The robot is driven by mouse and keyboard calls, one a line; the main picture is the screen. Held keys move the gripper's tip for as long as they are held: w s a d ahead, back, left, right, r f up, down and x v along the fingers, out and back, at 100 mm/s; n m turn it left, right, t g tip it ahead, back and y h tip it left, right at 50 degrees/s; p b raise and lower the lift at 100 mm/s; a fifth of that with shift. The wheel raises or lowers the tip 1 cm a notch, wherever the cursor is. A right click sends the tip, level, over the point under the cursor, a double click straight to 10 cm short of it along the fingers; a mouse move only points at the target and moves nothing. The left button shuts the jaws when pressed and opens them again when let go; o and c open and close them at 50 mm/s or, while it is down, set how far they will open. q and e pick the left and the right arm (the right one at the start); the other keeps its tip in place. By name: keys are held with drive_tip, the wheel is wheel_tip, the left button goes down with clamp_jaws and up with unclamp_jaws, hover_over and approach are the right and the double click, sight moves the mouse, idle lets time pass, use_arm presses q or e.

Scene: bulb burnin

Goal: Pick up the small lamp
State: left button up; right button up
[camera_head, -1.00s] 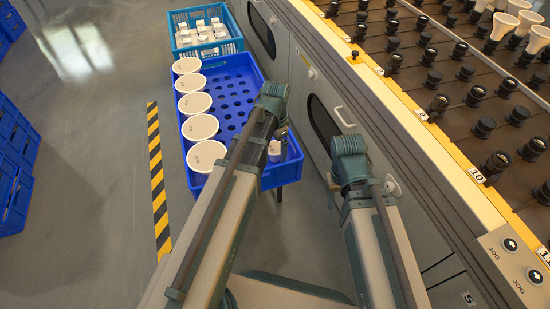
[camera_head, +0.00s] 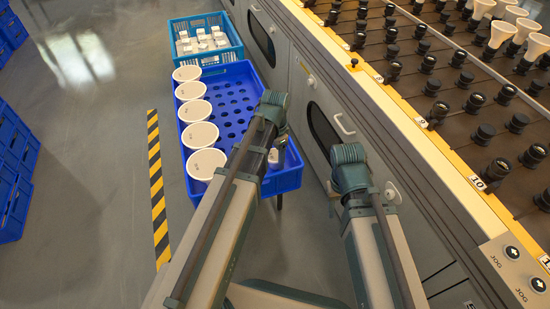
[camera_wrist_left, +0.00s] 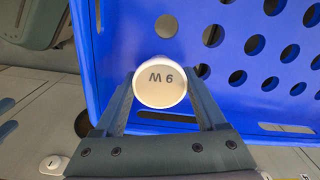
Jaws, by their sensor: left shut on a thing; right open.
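The small lamp shows in the left wrist view as a round white top (camera_wrist_left: 160,82) with a dark marking. My left gripper (camera_wrist_left: 160,105) is shut on it, one finger on each side. In the head view the lamp (camera_head: 273,156) is a small white patch beside my left gripper (camera_head: 277,150), at the near right corner of the blue crate (camera_head: 285,182). My arm hides part of it there. I cannot tell whether its lower end is clear of the crate. My right gripper (camera_head: 391,192) is beside the machine and open; its fingers are hard to make out.
Several large white round lamps (camera_head: 200,135) stand along the crate's left side; the other holes look empty. A lighter blue crate (camera_head: 206,53) with small white lamps stands behind. The machine (camera_head: 385,125) with rows of black sockets runs along the right.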

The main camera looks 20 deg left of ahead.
use_arm(q)
drive_tip(key=shift+r+p, duration=4.95)
drive_tip(key=shift+r, duration=0.05)
drive_tip(key=shift+r, duration=0.1)
